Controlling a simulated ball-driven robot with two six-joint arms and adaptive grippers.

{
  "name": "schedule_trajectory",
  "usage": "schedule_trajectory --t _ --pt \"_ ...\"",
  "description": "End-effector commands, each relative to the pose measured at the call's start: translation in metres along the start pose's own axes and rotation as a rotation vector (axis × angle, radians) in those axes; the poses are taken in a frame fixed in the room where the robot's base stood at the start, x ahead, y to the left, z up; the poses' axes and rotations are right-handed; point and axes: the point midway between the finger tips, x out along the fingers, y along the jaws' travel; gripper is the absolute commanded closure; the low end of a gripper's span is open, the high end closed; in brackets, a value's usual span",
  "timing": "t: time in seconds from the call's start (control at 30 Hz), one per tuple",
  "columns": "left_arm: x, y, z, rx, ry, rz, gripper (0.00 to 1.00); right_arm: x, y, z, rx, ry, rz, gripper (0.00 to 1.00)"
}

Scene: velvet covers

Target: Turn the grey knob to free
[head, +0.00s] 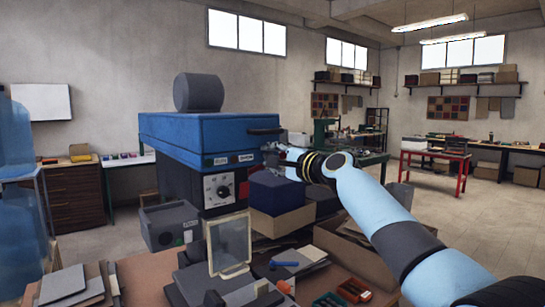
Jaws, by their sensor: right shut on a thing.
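My right gripper (277,151) reaches in from the right, at the right end of that edge. It is shut on a small grey part there, which looks like the grey knob (268,147); the fingers hide most of it, and its setting cannot be read. My left gripper is not in view.
A black handle (265,131) sticks out just above my right gripper. A dark blue box (275,190) stands below it. A framed clear panel (229,245) stands upright in front. The near bench (140,288) is cluttered with boards and tools. Open floor lies at right.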

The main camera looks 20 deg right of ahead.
Motion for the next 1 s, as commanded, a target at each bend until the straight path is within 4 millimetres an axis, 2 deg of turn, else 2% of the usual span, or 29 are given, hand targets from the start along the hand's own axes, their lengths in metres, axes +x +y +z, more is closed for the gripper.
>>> schedule_trajectory --t 0.27,0.3,0.47,0.77,0.87,1.0 --pt "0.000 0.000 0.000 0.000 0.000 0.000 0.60 0.000 0.001 0.000 0.001 0.001 0.002 1.00" --pt "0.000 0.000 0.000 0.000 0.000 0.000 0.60 0.000 0.001 0.000 0.000 0.001 0.002 0.73" --pt "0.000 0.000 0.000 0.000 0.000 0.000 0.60 0.000 0.001 0.000 0.000 0.000 0.002 0.52" --pt "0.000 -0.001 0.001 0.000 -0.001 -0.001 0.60 -0.002 0.001 0.000 -0.001 0.000 0.001 0.52" --pt "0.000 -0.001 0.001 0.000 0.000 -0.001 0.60 -0.011 0.002 -0.001 -0.003 0.000 0.002 0.52" --pt "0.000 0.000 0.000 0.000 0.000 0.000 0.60 -0.036 0.002 -0.001 -0.004 0.001 0.001 0.52"
